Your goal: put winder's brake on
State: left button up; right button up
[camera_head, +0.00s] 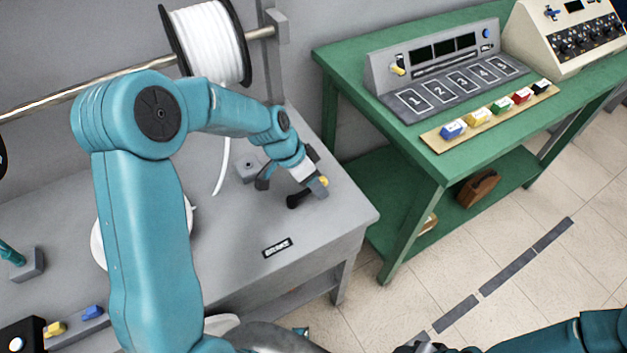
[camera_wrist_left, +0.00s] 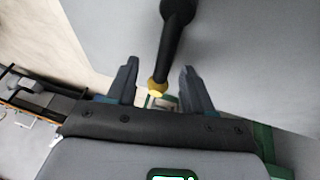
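The winder's brake lever is a black handle with a thick rounded end and a yellow band at the other end. It shows over the grey bench (camera_head: 330,222) in the head view (camera_head: 296,200) and between my fingers in the left wrist view (camera_wrist_left: 168,50). My left gripper (camera_wrist_left: 158,78) is open, with its two dark fingers on either side of the yellow end and a gap on each side. In the head view my left wrist partly covers the lever, so its pivot is hard to make out. My right gripper is barely visible at the bottom edge.
A white spool (camera_head: 208,42) hangs on a metal bar, with a loose strand hanging down. A small black label (camera_head: 277,247) is on the bench. A green table (camera_head: 440,165) to the right holds a numbered panel (camera_head: 450,75) and coloured blocks (camera_head: 478,116).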

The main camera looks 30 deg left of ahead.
pick_arm(q)
jog(key=shift+w, duration=0.15)
grip_shut()
